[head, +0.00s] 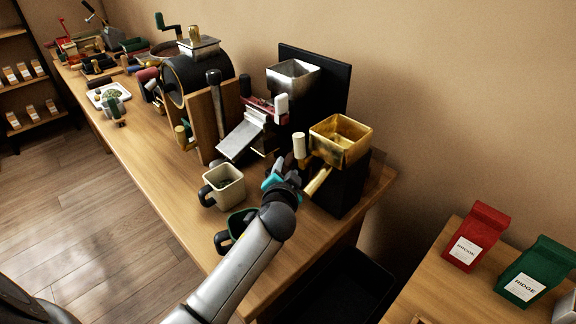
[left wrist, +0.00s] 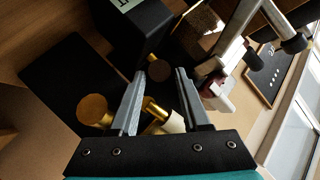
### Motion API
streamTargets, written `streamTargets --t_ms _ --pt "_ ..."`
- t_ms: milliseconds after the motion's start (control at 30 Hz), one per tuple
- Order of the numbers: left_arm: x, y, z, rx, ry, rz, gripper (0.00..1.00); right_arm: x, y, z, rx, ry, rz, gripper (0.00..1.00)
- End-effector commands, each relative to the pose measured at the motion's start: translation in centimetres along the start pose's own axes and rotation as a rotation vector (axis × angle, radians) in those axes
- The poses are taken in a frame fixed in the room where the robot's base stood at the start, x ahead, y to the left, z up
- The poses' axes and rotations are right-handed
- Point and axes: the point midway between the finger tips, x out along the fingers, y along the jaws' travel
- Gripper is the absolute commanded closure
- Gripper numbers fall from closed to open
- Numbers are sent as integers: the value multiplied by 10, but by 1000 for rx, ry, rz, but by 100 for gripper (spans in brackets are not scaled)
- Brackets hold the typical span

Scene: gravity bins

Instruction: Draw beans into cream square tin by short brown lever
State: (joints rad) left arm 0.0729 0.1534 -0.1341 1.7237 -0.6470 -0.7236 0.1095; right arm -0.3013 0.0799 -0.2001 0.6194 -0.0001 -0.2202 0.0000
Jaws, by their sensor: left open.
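The cream square tin (head: 225,187), with a dark handle, stands upright on the bench left of my left gripper (head: 284,168). The gripper is open beside the brass-coloured hopper (head: 341,138), low and to its left. In the left wrist view its jaws (left wrist: 160,72) are apart. A brass piece (left wrist: 153,108) and a cream handle (left wrist: 174,123) show between the fingers, with no clear grip. The tin's inside looks empty. My right gripper is out of view.
A dark green cup (head: 236,222) stands near the bench edge, partly behind my left arm. A silver hopper (head: 293,79) with a metal chute and a dark drum (head: 196,74) stand farther back. Red (head: 477,236) and green (head: 533,270) bags are on the right table.

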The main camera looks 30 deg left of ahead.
Motion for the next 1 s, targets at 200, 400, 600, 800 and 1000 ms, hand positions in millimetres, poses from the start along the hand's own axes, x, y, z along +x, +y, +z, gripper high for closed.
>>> streamTargets --t_ms 200,400,600,800,1000 --pt "27 0 0 1 0 0 53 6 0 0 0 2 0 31" --pt "37 0 0 0 1 1 53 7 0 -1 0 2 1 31" --pt "38 0 0 0 1 1 53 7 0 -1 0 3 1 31" --pt "38 0 0 0 1 1 63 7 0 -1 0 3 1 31" --pt "38 0 0 1 0 1 86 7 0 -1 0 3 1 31"
